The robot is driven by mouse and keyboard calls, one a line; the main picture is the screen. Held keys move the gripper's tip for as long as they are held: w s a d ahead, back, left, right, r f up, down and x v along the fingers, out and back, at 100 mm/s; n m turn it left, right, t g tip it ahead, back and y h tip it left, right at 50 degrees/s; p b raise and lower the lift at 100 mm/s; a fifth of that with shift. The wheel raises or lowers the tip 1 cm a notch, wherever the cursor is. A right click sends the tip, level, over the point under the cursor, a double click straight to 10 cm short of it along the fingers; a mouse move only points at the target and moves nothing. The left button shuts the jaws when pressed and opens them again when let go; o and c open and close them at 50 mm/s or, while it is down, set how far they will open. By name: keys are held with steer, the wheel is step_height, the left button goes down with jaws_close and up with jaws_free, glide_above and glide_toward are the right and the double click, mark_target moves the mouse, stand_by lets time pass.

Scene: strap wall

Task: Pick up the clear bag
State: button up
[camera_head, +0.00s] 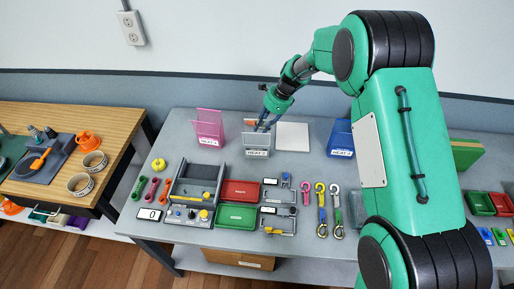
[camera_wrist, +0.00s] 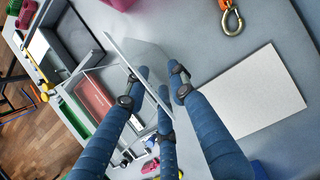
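The clear bag (camera_head: 257,140) stands upright on the grey table as a see-through grey pouch with a white "HEAT 2" label. My gripper (camera_head: 264,126) points down at its top edge. In the wrist view the bag shows as a thin clear sheet (camera_wrist: 124,56) running between the blue fingers of my gripper (camera_wrist: 158,72). The fingertips are spread, with fingers on both sides of the sheet. The right finger looks apart from it; whether the left ones touch it is unclear. The bag's lower part is partly hidden by the fingers in the wrist view.
A pink bag (camera_head: 208,124) stands to the left, a blue bag (camera_head: 342,137) to the right. A white flat panel (camera_head: 292,136) lies close beside the clear bag. A grey machine (camera_head: 193,192), red tray (camera_head: 240,190), green tray (camera_head: 236,215) and several hooks are in front.

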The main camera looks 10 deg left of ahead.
steer(key=shift+f, duration=0.15)
steer(key=shift+b+x, duration=0.55)
steer(key=shift+x, duration=2)
jaws_close()
